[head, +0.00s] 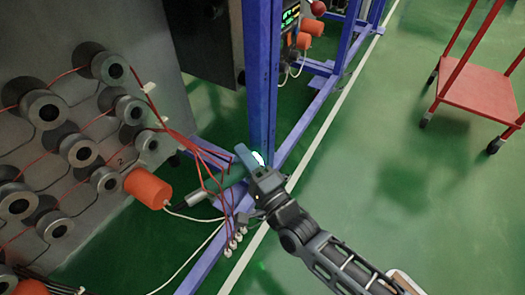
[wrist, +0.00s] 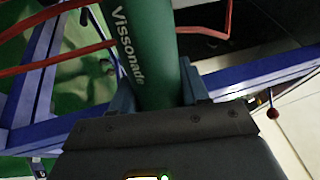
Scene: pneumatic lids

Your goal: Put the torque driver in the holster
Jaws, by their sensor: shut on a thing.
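The torque driver (wrist: 145,45) is a dark green cylinder marked "Vissonade" in the wrist view, standing between my blue-grey fingers. My gripper (head: 240,187) is shut on it beside the blue post in the head view. There the driver seems to reach left from my gripper, with a grey section (head: 197,198) and a dark end near an orange cylinder (head: 147,188). That orange cylinder is fixed low on the grey panel and may be the holster; its opening is not clearly seen. Whether the driver touches it cannot be told.
The grey panel (head: 165,95) carries several metal cylinders with red hoses. Red hoses (head: 190,145) and pale cables hang close to my gripper. A blue post (head: 262,80) stands right behind it. A red cart (head: 480,85) stands far right; the green floor between is clear.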

